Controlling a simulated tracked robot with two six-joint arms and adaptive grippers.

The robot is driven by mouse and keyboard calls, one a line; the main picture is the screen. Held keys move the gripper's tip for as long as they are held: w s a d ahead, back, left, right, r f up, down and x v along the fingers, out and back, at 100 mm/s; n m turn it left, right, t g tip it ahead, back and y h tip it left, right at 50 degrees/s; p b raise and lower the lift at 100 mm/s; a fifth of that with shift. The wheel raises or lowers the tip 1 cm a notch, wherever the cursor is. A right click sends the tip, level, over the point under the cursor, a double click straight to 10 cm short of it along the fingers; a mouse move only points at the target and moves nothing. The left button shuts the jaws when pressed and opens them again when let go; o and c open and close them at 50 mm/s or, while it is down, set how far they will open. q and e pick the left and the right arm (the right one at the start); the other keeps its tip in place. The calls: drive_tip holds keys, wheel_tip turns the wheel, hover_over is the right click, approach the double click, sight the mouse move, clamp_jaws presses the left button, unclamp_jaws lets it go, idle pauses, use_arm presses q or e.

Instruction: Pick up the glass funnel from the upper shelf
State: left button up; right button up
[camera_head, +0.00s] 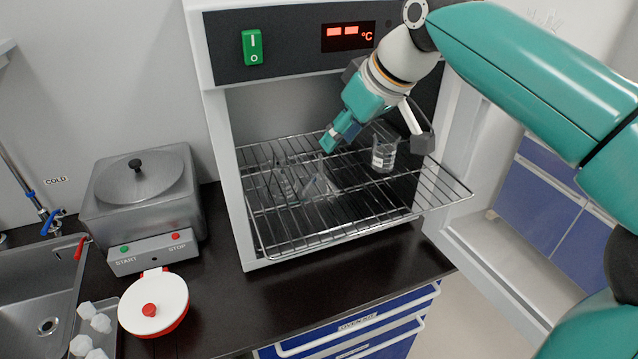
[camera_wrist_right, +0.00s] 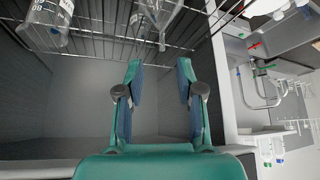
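A clear conical glass piece (camera_head: 320,186), which looks like the glass funnel, is on the wire shelf (camera_head: 262,228) of the open oven. Its thin outline is hard to read against the wires. In the right wrist view the funnel (camera_wrist_right: 160,14) shows at the top, narrowing toward my fingers. My right gripper (camera_head: 335,138) is above the shelf, behind and a little above the funnel. In the right wrist view my right gripper (camera_wrist_right: 160,72) has its two fingers apart, with nothing between them. My left gripper is not in view.
A glass beaker (camera_head: 384,156) stands right of the funnel, close to my right wrist. Another clear glass piece (camera_head: 284,182) is to its left. The oven's side walls (camera_head: 228,170) and top panel (camera_head: 285,48) bound the space. A heating device (camera_head: 140,195) stands left.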

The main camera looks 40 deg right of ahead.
sight(321, 156)
drive_tip(key=x, duration=0.8)
drive_tip(key=shift+a, duration=0.15)
drive_tip(key=shift+r, duration=0.1)
drive_tip(key=shift+c, duration=0.3)
clamp_jaws()
